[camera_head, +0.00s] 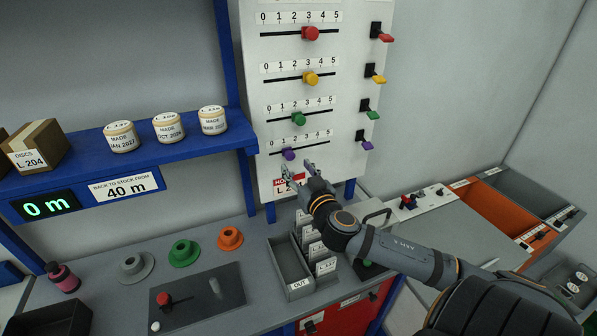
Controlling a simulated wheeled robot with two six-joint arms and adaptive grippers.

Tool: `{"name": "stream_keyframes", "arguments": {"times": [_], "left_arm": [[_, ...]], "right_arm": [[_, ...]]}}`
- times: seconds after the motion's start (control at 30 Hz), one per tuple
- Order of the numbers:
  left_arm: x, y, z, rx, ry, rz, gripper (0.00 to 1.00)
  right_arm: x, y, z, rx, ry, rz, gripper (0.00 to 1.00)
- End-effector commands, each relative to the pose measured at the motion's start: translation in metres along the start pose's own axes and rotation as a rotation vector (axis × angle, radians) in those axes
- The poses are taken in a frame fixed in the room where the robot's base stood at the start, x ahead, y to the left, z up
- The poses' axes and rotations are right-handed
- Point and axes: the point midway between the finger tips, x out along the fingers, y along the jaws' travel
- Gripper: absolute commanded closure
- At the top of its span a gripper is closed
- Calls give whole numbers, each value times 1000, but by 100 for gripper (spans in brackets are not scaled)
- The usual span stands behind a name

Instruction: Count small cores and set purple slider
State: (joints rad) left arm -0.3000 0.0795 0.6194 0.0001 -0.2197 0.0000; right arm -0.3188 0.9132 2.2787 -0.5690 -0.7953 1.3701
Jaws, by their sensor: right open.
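The purple slider knob (289,154) sits near the 1 mark on the lowest 0-to-5 scale of the white panel (341,90). My right gripper (297,169) is open, its fingertips just below and to the right of the purple knob in the picture; I cannot tell whether they touch it. Red (311,33), yellow (310,78) and green (298,118) slider knobs sit on the scales above. Grey (131,264), green (184,252) and orange (230,238) flanged round pieces stand on the counter; I cannot tell whether they are cores. My left gripper is out of view.
A blue shelf (85,158) carries a carton and three labelled round tubs. A grey divided tray (291,270) marked OUT, with labelled cards, stands below my right arm. A dark plate with a red knob (197,298) lies front left. Orange and grey bins (510,215) are at right.

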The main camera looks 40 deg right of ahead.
Motion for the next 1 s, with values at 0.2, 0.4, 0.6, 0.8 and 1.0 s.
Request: {"name": "stream_keyframes", "arguments": {"times": [0.2, 0.4, 0.6, 0.8, 1.0], "left_arm": [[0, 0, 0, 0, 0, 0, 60], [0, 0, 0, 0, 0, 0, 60], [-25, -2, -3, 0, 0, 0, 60], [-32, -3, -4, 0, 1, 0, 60], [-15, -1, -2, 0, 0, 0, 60]], "right_arm": [[-13, -2, 0, 2, 2, -4, 50], [-14, -2, 0, 4, 2, -3, 50], [-30, 4, -6, -10, -9, 2, 51], [-46, 6, -1, 2, 1, -4, 51], [-31, 7, 4, 5, 6, 1, 51]]}}
